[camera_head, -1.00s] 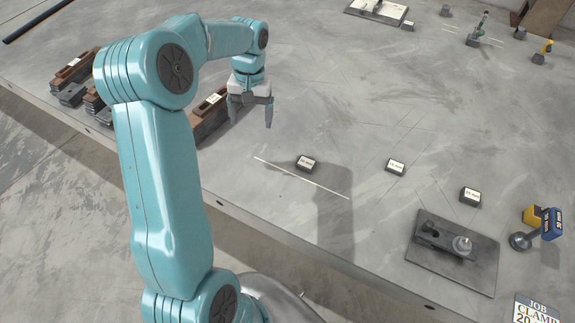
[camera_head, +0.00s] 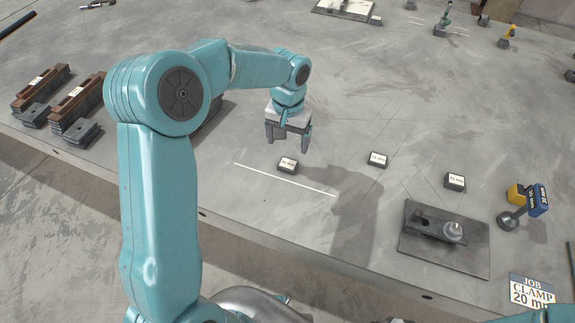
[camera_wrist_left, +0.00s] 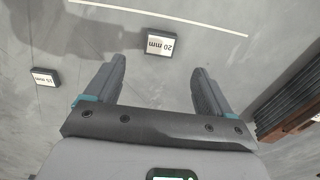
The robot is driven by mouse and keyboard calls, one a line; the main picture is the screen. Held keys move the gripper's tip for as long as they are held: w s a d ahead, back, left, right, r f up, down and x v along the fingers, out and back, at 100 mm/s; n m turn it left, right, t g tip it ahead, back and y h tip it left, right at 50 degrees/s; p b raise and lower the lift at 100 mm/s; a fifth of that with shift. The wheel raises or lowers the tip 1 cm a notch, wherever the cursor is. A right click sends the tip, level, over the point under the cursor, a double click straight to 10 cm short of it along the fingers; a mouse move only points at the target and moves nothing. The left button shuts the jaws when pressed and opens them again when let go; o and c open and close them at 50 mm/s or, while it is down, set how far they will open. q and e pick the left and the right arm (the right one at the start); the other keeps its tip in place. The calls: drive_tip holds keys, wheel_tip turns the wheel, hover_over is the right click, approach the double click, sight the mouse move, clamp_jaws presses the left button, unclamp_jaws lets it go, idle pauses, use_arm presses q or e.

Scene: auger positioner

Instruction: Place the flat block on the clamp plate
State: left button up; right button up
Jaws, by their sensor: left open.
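Three small dark blocks with white labels lie in a loose row on the grey table: the left one (camera_head: 288,166), the middle one (camera_head: 378,160) and the right one (camera_head: 455,182). In the left wrist view a block labelled 20 mm (camera_wrist_left: 159,45) lies ahead, between the lines of the fingers. Another labelled block (camera_wrist_left: 45,78) is at the left there. My left gripper (camera_head: 288,145) is open, empty and pointing down, above and just behind the left block; its spread fingers (camera_wrist_left: 158,68) also show in the wrist view. The dark clamp plate (camera_head: 440,257) carries a strap and a round metal knob. My right gripper is out of view.
A sign (camera_head: 532,292) reads JOB CLAMP 20 mm. A yellow and blue device (camera_head: 530,198) stands right of the plate. Brown bars (camera_head: 78,104) and grey slabs lie at the left edge. A white line (camera_head: 285,180) runs before the left block.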

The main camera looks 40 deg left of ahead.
sight(288, 164)
use_arm(q)
wheel_tip(288, 164, down, 9)
drive_tip(key=shift+a+f+p, duration=0.1)
drive_tip(key=shift+p, duration=0.25)
drive_tip(key=shift+w, duration=0.1)
drive_tip(key=c, duration=1.5)
wheel_tip(288, 164, up, 20)
